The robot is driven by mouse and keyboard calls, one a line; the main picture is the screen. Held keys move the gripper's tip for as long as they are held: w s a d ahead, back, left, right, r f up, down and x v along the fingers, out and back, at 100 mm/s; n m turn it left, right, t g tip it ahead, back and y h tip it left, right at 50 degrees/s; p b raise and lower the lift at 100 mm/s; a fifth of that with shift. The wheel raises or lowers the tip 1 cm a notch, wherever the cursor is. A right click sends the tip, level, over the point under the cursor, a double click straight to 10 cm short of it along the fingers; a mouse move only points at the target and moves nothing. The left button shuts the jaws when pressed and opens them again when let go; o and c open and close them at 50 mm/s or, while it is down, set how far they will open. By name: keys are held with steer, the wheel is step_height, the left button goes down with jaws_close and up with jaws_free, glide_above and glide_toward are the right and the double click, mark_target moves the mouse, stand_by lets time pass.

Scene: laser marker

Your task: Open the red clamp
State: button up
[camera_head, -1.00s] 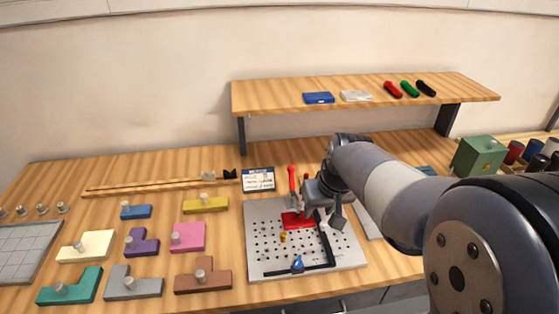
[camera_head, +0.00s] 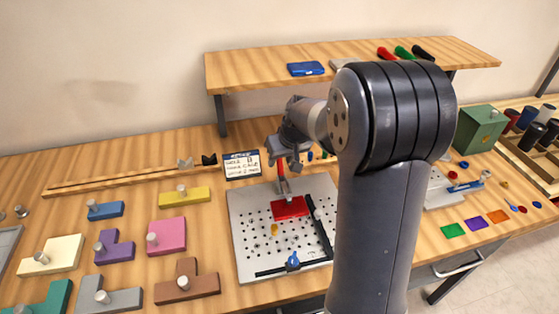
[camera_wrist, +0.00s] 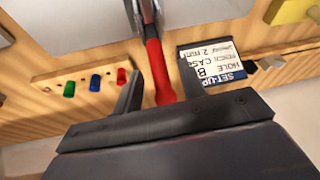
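The red clamp has an upright red handle (camera_head: 281,166) and stands by a red block (camera_head: 290,208) on the perforated metal plate (camera_head: 250,235). In the wrist view the handle (camera_wrist: 158,72) runs between my fingers, with grey metal clamp arms (camera_wrist: 148,12) at its far end. My gripper (camera_head: 287,163) is at the handle. In the wrist view its two fingers (camera_wrist: 160,80) stand apart on either side of the handle, with a visible gap at least on the left. My gripper partly hides the handle in the head view.
A set-up card (camera_head: 242,165) stands just behind the plate, close to my gripper. Black bars (camera_head: 320,228) and a blue knob (camera_head: 293,261) are on the plate. Coloured blocks with pegs, such as the pink one (camera_head: 167,236), lie to the left. A shelf (camera_head: 250,75) overhangs the back.

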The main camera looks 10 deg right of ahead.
steer(key=shift+x, duration=1.1)
steer(key=shift+c, duration=0.6)
jaws_close()
